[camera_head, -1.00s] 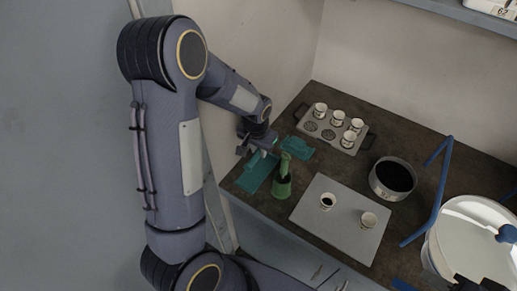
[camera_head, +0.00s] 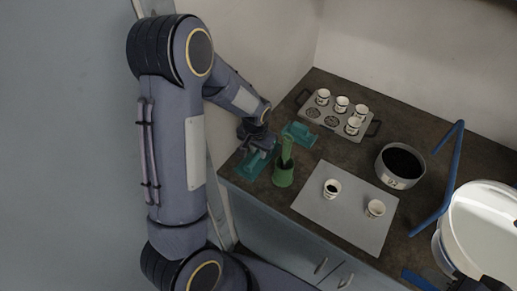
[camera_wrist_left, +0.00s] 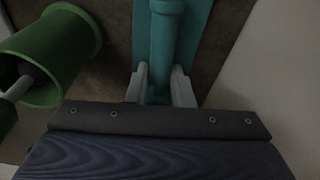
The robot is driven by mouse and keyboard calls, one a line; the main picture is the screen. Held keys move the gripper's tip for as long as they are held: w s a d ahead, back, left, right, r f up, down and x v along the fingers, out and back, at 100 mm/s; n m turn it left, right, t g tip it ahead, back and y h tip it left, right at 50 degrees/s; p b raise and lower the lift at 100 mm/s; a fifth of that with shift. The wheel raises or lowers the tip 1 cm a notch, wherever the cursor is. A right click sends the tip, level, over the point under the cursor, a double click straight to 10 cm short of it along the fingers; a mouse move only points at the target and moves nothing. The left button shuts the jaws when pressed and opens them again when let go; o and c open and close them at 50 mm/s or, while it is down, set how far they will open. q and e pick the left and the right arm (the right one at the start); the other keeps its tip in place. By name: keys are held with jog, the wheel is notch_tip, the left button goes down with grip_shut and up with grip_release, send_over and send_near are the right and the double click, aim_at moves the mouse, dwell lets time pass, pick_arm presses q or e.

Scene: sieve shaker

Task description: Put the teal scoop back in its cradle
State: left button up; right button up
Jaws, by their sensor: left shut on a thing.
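My left gripper (camera_head: 257,143) is at the left end of the counter, pointing down. In the left wrist view its fingers (camera_wrist_left: 160,88) are shut on the handle of the teal scoop (camera_wrist_left: 167,28). A flat teal piece (camera_wrist_left: 198,38) lies behind the handle, and I cannot tell for sure if it is the cradle. In the head view teal shows just below the gripper (camera_head: 253,164), partly hidden by it. A second teal piece (camera_head: 301,133) lies to the right. A dark part of my right gripper (camera_head: 478,284) shows at the bottom right corner; its fingers are unclear.
A green pot (camera_head: 283,177) with a green-handled tool stands close to the left gripper. A grey mat (camera_head: 345,234) holds two small cups. The wall borders the left.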

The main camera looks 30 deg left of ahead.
pick_arm(q)
jog(key=shift+f+b, duration=0.5)
jog(key=shift+f, duration=0.1)
dwell(0.3)
jog(key=o, duration=1)
jog(key=shift+r, duration=0.1)
jog(key=shift+r+p, duration=2.55)
jog(key=shift+r, duration=0.95)
